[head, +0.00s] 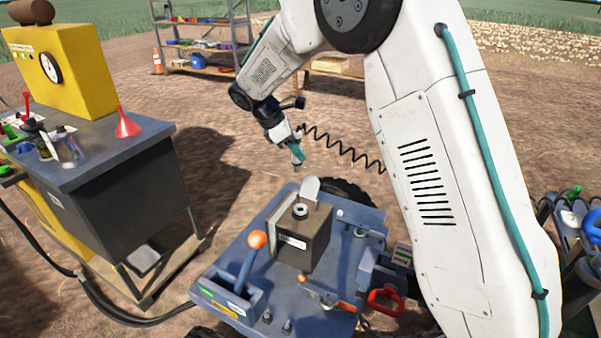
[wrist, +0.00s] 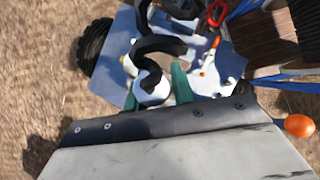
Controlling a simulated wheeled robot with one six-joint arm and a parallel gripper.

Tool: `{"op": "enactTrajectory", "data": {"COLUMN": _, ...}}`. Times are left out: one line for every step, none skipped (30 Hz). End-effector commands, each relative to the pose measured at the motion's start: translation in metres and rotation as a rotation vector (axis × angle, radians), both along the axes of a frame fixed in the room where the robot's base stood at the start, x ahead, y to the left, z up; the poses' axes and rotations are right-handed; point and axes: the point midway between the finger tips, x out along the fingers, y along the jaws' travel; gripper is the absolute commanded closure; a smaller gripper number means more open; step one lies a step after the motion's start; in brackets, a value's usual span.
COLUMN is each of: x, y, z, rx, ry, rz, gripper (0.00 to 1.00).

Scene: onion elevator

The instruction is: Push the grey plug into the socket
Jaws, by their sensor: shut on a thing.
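My gripper (head: 297,157), with teal fingers, is in the air behind and above the blue-grey platform. In the wrist view, its green fingers (wrist: 156,90) are closed around the pale grey plug (wrist: 151,87). A black coiled cable (wrist: 160,45) runs from the plug; in the head view it stretches to the right behind my arm. The plug is hardly visible in the head view. A dark box on the platform has a round fitting with a dark hole, which looks like the socket (head: 301,210). A pale flap stands upright behind it. The gripper and plug are apart from this fitting.
The platform (head: 345,213) carries an orange-knobbed lever (head: 257,240), an orange-handled valve (head: 330,300) and a red handle (head: 388,300). A bench with a yellow machine (head: 65,70) stands left. Shelves (head: 205,45) stand behind. Bare soil lies between bench and platform.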

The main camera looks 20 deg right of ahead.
Motion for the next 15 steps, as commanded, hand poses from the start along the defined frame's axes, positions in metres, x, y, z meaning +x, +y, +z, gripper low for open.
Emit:
{"op": "enactTrajectory", "data": {"x": 0.009, "y": -0.005, "z": -0.025, "rx": -0.001, "ry": 0.006, "rz": -0.026, "gripper": 1.0}}
{"op": "enactTrajectory", "data": {"x": 0.013, "y": -0.007, "z": -0.038, "rx": -0.002, "ry": 0.006, "rz": -0.041, "gripper": 1.0}}
{"op": "enactTrajectory", "data": {"x": 0.018, "y": -0.01, "z": -0.052, "rx": -0.002, "ry": 0.005, "rz": -0.059, "gripper": 1.0}}
{"op": "enactTrajectory", "data": {"x": 0.021, "y": -0.012, "z": -0.063, "rx": -0.001, "ry": 0.005, "rz": -0.069, "gripper": 1.0}}
{"op": "enactTrajectory", "data": {"x": 0.023, "y": -0.014, "z": -0.071, "rx": -0.001, "ry": 0.005, "rz": -0.08, "gripper": 1.0}}
{"op": "enactTrajectory", "data": {"x": 0.026, "y": -0.016, "z": -0.081, "rx": -0.002, "ry": 0.003, "rz": -0.093, "gripper": 1.0}}
{"op": "enactTrajectory", "data": {"x": 0.028, "y": -0.017, "z": -0.087, "rx": -0.001, "ry": 0.003, "rz": -0.101, "gripper": 1.0}}
{"op": "enactTrajectory", "data": {"x": 0.029, "y": -0.019, "z": -0.092, "rx": -0.002, "ry": 0.002, "rz": -0.106, "gripper": 1.0}}
{"op": "enactTrajectory", "data": {"x": 0.03, "y": -0.02, "z": -0.098, "rx": -0.002, "ry": 0.002, "rz": -0.113, "gripper": 1.0}}
{"op": "enactTrajectory", "data": {"x": 0.031, "y": -0.02, "z": -0.101, "rx": -0.002, "ry": 0.002, "rz": -0.116, "gripper": 1.0}}
{"op": "enactTrajectory", "data": {"x": 0.031, "y": -0.021, "z": -0.103, "rx": -0.002, "ry": 0.001, "rz": -0.119, "gripper": 1.0}}
{"op": "enactTrajectory", "data": {"x": 0.032, "y": -0.021, "z": -0.106, "rx": -0.001, "ry": 0.0, "rz": -0.121, "gripper": 1.0}}
{"op": "enactTrajectory", "data": {"x": 0.032, "y": -0.021, "z": -0.107, "rx": -0.001, "ry": 0.0, "rz": -0.122, "gripper": 1.0}}
{"op": "enactTrajectory", "data": {"x": 0.032, "y": -0.021, "z": -0.108, "rx": -0.001, "ry": 0.0, "rz": -0.122, "gripper": 1.0}}
{"op": "enactTrajectory", "data": {"x": 0.032, "y": -0.021, "z": -0.11, "rx": -0.001, "ry": 0.0, "rz": -0.122, "gripper": 1.0}}
